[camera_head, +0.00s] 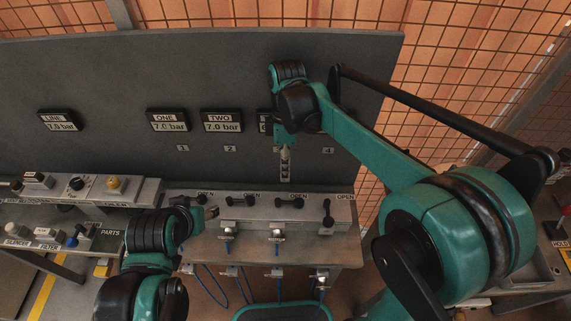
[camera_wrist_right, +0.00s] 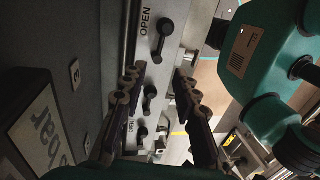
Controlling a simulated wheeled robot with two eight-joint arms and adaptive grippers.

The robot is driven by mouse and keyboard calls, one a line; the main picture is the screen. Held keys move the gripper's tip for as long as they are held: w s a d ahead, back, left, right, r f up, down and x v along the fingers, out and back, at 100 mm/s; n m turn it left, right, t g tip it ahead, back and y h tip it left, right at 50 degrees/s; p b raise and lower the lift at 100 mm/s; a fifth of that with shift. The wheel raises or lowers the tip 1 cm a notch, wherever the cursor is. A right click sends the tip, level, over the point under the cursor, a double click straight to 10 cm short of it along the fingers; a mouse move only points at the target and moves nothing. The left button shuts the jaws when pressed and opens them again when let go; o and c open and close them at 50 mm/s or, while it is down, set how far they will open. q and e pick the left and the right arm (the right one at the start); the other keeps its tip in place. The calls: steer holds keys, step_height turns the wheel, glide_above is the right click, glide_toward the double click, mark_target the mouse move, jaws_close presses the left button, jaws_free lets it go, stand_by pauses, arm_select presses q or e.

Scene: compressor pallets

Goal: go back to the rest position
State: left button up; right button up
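My right gripper (camera_head: 285,165) hangs in front of the grey back panel, above the valve bench, and points down. In the right wrist view its two fingers (camera_wrist_right: 158,76) are spread apart with nothing between them. Black valve handles on the bench show beyond the fingers. My left gripper (camera_head: 210,214) is at the lower left, close to the front of the valve bench. It is small and partly hidden by its own wrist, so its finger state is unclear.
The valve bench (camera_head: 345,240) carries several black handles; the rightmost handle (camera_head: 327,213) stands crosswise to the others. Displays on the panel (camera_head: 100,85) include LINE, ONE and TWO at 7.0 bar; another is mostly hidden by my right arm. A parts bench (camera_head: 140,190) stands left. Blue hoses (camera_head: 215,290) hang below.

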steer(key=shift+r, duration=0.3)
steer(key=shift+d, duration=0.1)
steer(key=s+d+f+m+t, duration=0.1)
steer(key=s+d+m+t, duration=0.8)
steer(key=m, duration=0.7)
steer(key=s+d, duration=0.2)
steer(key=d, duration=0.2)
steer(key=shift+d+f+m, duration=0.3)
steer(key=shift+d, duration=0.1)
